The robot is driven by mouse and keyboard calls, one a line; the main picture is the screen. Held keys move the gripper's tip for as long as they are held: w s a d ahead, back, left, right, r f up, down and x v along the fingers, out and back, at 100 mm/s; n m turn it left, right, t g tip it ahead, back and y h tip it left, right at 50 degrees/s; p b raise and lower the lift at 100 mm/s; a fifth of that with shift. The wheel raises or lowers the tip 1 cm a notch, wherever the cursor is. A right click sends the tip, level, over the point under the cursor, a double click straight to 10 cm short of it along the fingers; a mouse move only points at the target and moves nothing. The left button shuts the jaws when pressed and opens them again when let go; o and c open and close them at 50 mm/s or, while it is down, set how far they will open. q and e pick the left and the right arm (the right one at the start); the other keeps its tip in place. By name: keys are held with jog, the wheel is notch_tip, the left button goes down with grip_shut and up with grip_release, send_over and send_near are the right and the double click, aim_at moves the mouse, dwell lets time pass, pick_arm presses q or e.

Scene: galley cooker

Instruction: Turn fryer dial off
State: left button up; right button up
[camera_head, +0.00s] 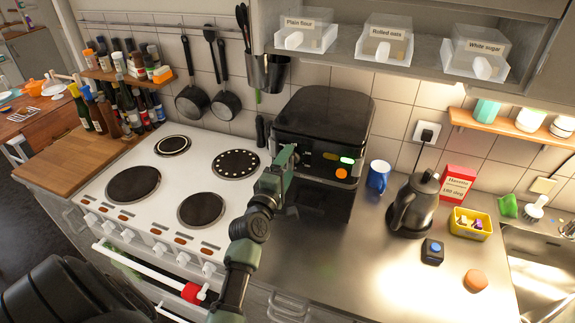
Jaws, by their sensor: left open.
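The fryer (325,112) is a black box-shaped appliance standing on the steel counter against the tiled wall. Its front, facing me, carries a small green-lit strip (347,160) and a round orange spot (341,173). My left gripper (293,160) is open in front of the left part of the fryer's front panel, close to a small dark knob-like shape there. The gripper partly hides this area, so I cannot tell the dial's setting or whether a finger touches it. My right gripper is not in view.
A white cooker (219,153) with dark hotplates lies left of the fryer. A blue mug (378,177), a black kettle (413,203), a red box (457,184) and a yellow tub (470,223) stand to the right. A shelf with labelled bins (385,38) overhangs the fryer. Counter in front of the mug is clear.

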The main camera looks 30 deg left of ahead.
pick_arm(q)
jog(key=b+v, duration=0.2)
jog(key=v, duration=0.5)
jog(key=shift+s, duration=0.2)
jog(key=shift+d, duration=0.15)
